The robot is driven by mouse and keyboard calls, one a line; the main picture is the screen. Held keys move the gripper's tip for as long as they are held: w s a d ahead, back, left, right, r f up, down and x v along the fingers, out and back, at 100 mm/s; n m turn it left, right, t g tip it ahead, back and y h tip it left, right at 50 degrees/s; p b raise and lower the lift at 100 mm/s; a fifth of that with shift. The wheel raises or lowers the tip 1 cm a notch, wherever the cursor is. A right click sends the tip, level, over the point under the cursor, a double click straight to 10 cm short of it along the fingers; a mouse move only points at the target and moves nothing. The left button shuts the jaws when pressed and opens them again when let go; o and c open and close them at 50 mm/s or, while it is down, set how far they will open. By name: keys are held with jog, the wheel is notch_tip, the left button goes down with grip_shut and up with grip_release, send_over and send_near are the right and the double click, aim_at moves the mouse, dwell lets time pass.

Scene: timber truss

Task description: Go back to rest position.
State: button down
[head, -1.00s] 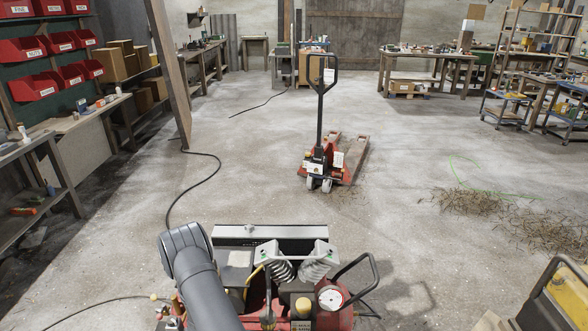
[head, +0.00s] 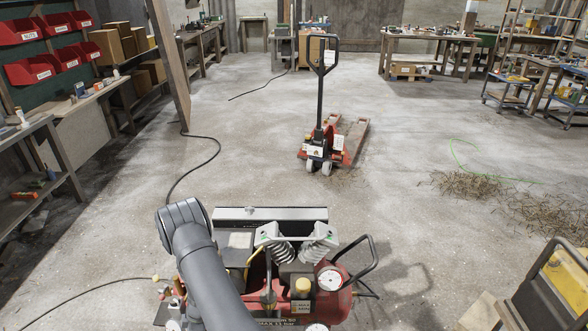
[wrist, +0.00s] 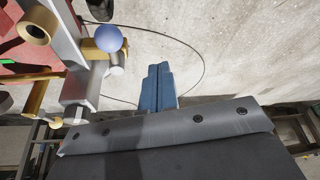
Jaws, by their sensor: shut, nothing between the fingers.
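My gripper (wrist: 159,70) shows in the wrist view as two blue fingers side by side. They are closed against each other with nothing between them, and point out over the bare concrete floor (wrist: 245,62). In the head view my dark grey arm rises at the lower centre-left, and the gripper itself is not visible there. A red machine (head: 330,299) with a round gauge, ribbed silver cylinders and a black handle stands at the bottom, beside and partly behind my arm. Some of its fittings (wrist: 75,88) fill the left of the wrist view, apart from the fingers.
A red pallet jack (head: 318,150) stands mid-floor. A black cable (head: 200,168) curves over the floor at left. Shelves with red bins (head: 30,72) line the left wall. Dry straw-like debris (head: 465,184) lies at right. A yellow-and-black machine (head: 566,285) is at lower right. Open floor lies between.

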jog(key=shift+w+a+f+m+t, duration=0.15)
jog(key=shift+a+f+m, duration=0.25)
jog(key=shift+a, duration=0.35)
jog(key=shift+s+a+f+m+t, duration=0.1)
jog(key=shift+a+f+m, duration=0.3)
jog(key=shift+a, duration=0.35)
jog(key=shift+w+a+f+m+t, duration=0.15)
jog(key=shift+a+f+m, duration=0.15)
jog(key=shift+a+f, duration=0.35)
jog(key=shift+a+r, duration=0.1)
jog(key=shift+r, duration=0.05)
dwell(0.7)
